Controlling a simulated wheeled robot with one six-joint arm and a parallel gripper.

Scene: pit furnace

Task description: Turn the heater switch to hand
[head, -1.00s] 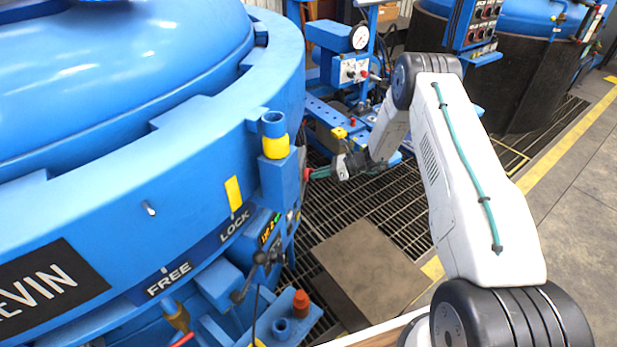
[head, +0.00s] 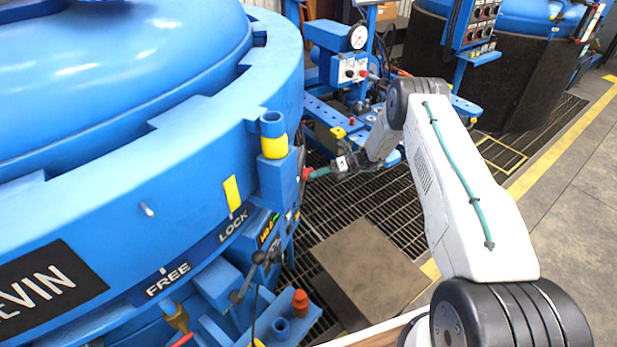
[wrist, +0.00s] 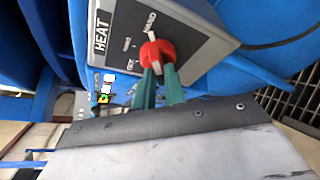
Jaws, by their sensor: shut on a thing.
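The heater switch is a red rotary knob (wrist: 157,54) with a pale pointer bar, on a grey box (wrist: 186,39) labelled HEAT in the wrist view. My gripper (wrist: 158,70) has two green fingers shut on the knob. In the head view my gripper (head: 312,173) reaches left to the side of the blue furnace, where a bit of red shows at its tips. The box face is hidden there.
The large blue furnace rim (head: 200,140) fills the left, with a yellow-banded post (head: 273,140) just above my gripper. A blue valve stand with a gauge (head: 357,37) stands behind my arm. Floor grating and a flat plate (head: 370,265) lie below. A cable runs from the box.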

